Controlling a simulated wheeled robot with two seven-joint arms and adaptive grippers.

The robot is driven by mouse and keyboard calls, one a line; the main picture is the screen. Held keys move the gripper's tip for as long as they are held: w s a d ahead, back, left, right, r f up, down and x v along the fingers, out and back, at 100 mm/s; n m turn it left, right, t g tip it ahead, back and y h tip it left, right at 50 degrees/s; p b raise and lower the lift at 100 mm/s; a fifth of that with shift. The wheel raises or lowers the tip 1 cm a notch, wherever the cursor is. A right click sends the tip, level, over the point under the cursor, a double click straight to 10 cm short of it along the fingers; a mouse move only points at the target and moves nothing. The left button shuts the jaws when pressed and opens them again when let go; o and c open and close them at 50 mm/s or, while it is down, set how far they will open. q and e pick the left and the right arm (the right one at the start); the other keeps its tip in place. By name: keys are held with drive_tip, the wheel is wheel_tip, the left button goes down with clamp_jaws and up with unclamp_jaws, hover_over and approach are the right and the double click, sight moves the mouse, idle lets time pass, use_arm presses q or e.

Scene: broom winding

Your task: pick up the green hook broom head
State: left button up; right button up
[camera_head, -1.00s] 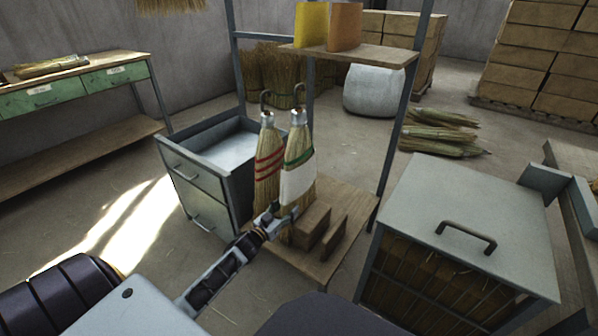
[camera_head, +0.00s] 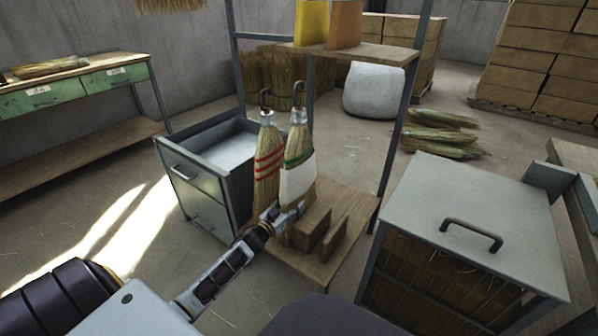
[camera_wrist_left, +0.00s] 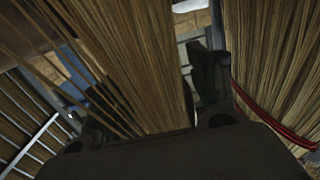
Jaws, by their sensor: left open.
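The green hook broom head (camera_head: 299,150) stands upright on the low wooden shelf, with a metal hook on top, a green band and a white wrap. Beside it on the left is a red-banded hook broom head (camera_head: 268,165). My left gripper (camera_head: 290,212) is open at the lower bristles of the green broom head. In the left wrist view, bristles (camera_wrist_left: 135,60) fill the middle, close against my open gripper (camera_wrist_left: 150,115); one dark finger shows to their right, the other is mostly hidden. Red cord bristles (camera_wrist_left: 275,60) show at the right. My right gripper is out of view.
Brown blocks (camera_head: 312,226) stand on the shelf just right of the green broom head. A grey drawer cabinet (camera_head: 205,170) is at left, its top drawer open. A grey-lidded crate (camera_head: 470,215) with a handle stands at right. Metal rack posts rise behind.

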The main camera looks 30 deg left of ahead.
use_arm(q)
drive_tip(key=shift+w+d+b, duration=0.1)
drive_tip(key=shift+w+b, duration=0.35)
drive_tip(key=shift+w, duration=0.7)
drive_tip(key=shift+r, duration=0.1)
clamp_jaws()
